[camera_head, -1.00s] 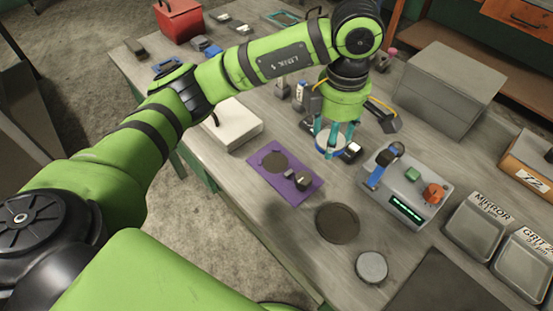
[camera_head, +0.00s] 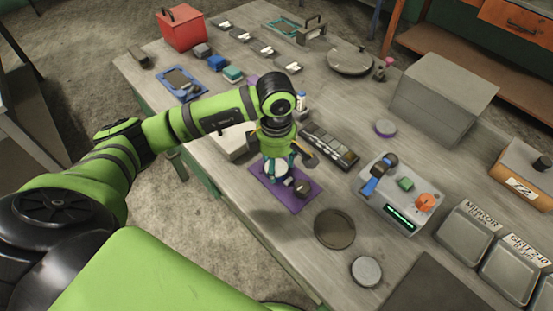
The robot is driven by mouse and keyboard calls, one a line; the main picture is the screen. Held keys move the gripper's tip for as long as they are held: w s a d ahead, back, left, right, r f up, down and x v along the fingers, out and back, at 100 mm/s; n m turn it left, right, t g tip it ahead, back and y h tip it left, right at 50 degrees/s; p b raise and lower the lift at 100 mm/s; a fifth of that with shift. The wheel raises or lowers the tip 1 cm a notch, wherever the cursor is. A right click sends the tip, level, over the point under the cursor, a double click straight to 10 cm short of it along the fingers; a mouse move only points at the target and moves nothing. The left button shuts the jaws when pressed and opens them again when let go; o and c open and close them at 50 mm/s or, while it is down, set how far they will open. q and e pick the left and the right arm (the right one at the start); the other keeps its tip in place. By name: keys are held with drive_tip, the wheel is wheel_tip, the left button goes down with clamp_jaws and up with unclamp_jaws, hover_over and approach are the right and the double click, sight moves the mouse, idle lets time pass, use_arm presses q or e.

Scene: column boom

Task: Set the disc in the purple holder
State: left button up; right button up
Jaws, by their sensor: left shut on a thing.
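My left gripper (camera_head: 277,164) has teal fingers shut around a pale round disc (camera_head: 275,171). It is over the left part of the purple holder (camera_head: 300,204), a flat plate on the table. The disc and fingers cover the plate's round dark recess. I cannot tell whether the disc touches the plate or hangs just above it. A small dark clamp block (camera_head: 302,188) sits on the plate right of the disc. My right gripper is not in view.
A grey control box (camera_head: 399,212) with blue lever and orange knob stands to the right. A dark round pad (camera_head: 334,229) and a grey disc (camera_head: 366,271) lie in front. A row of dark blocks (camera_head: 329,146) lies behind the holder.

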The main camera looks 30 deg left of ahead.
sight(277, 167)
use_arm(q)
drive_tip(key=shift+f, duration=0.15)
drive_tip(key=o, duration=1.5)
drive_tip(key=shift+r, duration=0.35)
drive_tip(key=shift+r+b, duration=1.15)
drive_tip(key=shift+r, duration=4.7)
